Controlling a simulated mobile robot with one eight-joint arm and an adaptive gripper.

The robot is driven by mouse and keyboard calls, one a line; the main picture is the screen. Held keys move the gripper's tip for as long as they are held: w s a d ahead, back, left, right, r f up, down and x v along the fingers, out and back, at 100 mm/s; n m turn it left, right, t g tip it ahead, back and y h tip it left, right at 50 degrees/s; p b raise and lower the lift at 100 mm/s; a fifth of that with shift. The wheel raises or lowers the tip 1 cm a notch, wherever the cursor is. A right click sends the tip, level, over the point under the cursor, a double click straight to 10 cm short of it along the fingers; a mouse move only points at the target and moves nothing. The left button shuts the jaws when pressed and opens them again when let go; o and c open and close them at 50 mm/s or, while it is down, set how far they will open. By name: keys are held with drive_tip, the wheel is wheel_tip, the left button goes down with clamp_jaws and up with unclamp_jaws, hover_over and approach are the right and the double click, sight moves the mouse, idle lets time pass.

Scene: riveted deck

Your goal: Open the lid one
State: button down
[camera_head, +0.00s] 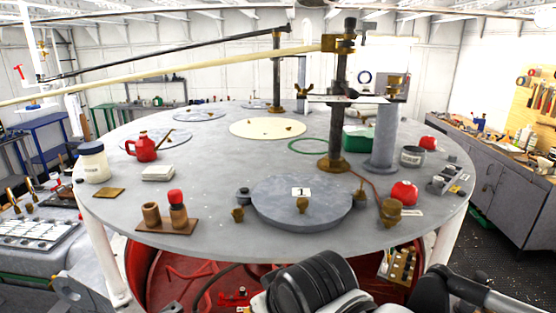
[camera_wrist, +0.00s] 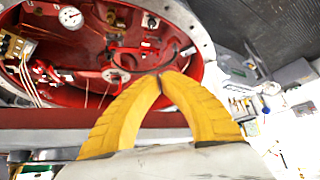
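Lid one (camera_head: 272,203) is a grey round lid with a white label (camera_head: 301,192) marked 1. It lies flat and closed at the front middle of the round grey deck (camera_head: 215,175) in the head view. The wrist view does not show the lid. My gripper (camera_wrist: 162,76) shows in the wrist view as two yellow fingers whose tips meet, with nothing seen between them. Behind the fingers is the red interior (camera_wrist: 125,35) below the deck. My gripper cannot be made out in the head view.
A dark post (camera_head: 340,110) on a brass foot stands just behind the lid, and a grey cylinder (camera_head: 384,140) to its right. Brass fittings (camera_head: 391,212), a red dome (camera_head: 404,193) and a brown block with cylinders (camera_head: 165,224) lie around it.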

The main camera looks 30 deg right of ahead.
wheel_tip(320, 180, up, 19)
drive_tip(key=w+d+n+g+h+p, duration=0.1)
drive_tip(key=w+d+n+g+p, duration=0.15)
drive_tip(key=n+p, duration=0.75)
drive_tip(key=n+g+h+p, duration=0.3)
drive_tip(key=n+g+p, duration=0.15)
drive_tip(key=n, duration=0.55)
approach(292, 215)
drive_tip(key=shift+t, duration=0.4)
drive_tip(key=f, duration=0.1)
drive_tip(key=a+f, duration=0.1)
drive_tip(key=f, duration=0.1)
drive_tip(key=s+a+f, duration=0.1)
drive_tip(key=f, duration=0.1)
drive_tip(key=shift+s+f, duration=0.1)
drive_tip(key=d, duration=0.1)
drive_tip(key=d+p, duration=0.1)
drive_tip(key=d, duration=0.1)
drive_tip(key=shift+w+f, duration=0.3)
drive_tip(key=shift+f, duration=0.05)
drive_tip(key=shift+d+f, duration=0.15)
drive_tip(key=shift+d, duration=0.4)
drive_tip(key=shift+w, duration=0.1)
